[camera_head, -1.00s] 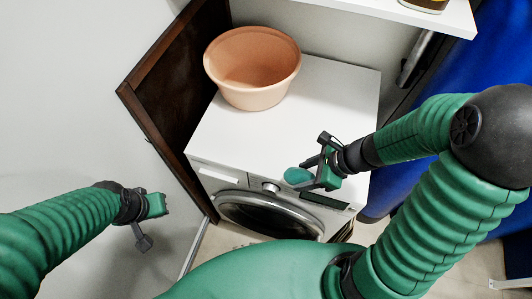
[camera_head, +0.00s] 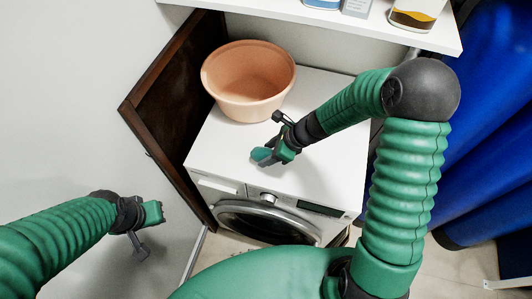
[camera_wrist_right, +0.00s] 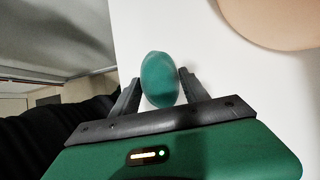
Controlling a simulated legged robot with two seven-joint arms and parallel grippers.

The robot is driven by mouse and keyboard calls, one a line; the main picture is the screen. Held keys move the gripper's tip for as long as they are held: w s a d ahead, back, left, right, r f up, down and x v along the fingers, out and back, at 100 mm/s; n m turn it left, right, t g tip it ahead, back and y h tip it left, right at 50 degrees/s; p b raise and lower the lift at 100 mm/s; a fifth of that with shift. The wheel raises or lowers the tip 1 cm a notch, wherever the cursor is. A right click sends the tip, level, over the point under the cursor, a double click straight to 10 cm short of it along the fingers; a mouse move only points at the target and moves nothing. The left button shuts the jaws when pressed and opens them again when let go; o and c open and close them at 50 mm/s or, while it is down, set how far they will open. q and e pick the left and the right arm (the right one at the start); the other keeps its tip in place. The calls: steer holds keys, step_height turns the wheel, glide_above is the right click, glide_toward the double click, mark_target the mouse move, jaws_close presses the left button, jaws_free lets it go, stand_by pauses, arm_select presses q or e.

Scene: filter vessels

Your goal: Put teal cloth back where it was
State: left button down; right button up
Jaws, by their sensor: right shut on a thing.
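The teal cloth (camera_head: 262,154) is a small rounded bundle between the fingertips of my right gripper (camera_head: 271,153). In the right wrist view the cloth (camera_wrist_right: 160,79) sits between the two dark fingers of the right gripper (camera_wrist_right: 160,84), which is shut on it. They are over the white top of the washing machine (camera_head: 322,112), near its front edge; I cannot tell whether the cloth touches it. My left gripper (camera_head: 148,226) is at the lower left, away from the machine, and I cannot tell whether its jaws are open.
A peach basin (camera_head: 248,80) stands on the back left of the machine top; it edges into the right wrist view (camera_wrist_right: 280,18). A dark wooden panel (camera_head: 178,110) stands left of the machine. A white shelf (camera_head: 330,24) with bottles is above. The machine top's right side is clear.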

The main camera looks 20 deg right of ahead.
steer(key=f, duration=0.2)
steer(key=shift+w+a+f, duration=0.15)
steer(key=shift+w+f, duration=0.25)
steer(key=shift+f, duration=0.2)
steer(key=shift+w+d+f, duration=0.1)
steer(key=shift+d, duration=0.15)
steer(key=shift+f+b, duration=0.15)
steer(key=shift+b, duration=0.3)
steer(key=o, duration=1.4)
steer(key=shift+a, duration=0.2)
steer(key=shift+o, duration=0.2)
